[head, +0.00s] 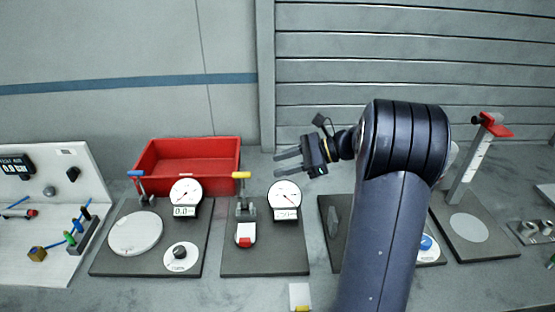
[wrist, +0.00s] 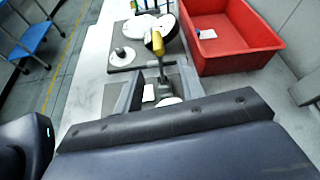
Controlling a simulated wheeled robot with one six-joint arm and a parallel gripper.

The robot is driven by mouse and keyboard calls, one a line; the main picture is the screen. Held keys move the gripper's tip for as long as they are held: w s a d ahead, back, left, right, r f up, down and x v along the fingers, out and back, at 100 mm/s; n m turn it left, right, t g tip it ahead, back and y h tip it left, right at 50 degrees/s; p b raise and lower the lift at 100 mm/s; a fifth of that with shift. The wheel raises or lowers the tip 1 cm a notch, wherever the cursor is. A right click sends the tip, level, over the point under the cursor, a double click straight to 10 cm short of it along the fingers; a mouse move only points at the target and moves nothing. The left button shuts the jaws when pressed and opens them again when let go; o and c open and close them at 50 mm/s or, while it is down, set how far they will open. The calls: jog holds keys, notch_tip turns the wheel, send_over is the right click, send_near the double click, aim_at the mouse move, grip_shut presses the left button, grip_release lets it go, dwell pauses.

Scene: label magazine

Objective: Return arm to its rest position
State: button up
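My gripper (head: 284,162) hangs in the air in front of the grey wall, right of the red bin and above the gauge stations. Its two grey fingers point left and stand apart with nothing between them. In the wrist view the fingers (wrist: 158,90) are also apart, with a yellow-topped lever seen beyond the gap. My dark arm rises from the bottom of the head view and bends left at the top. It hides part of the stations at centre right.
A red bin (head: 188,143) stands at the back left. Dark plates with a left dial gauge (head: 186,192) and a right dial gauge (head: 285,194) lie before it. A tall white column (head: 472,165) with a red top stands at the right. A peg board (head: 72,185) is far left.

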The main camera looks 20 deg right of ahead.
aim_at(252, 175)
jog(key=p+x, duration=0.2)
jog(key=x, duration=0.9)
jog(key=shift+s, duration=0.25)
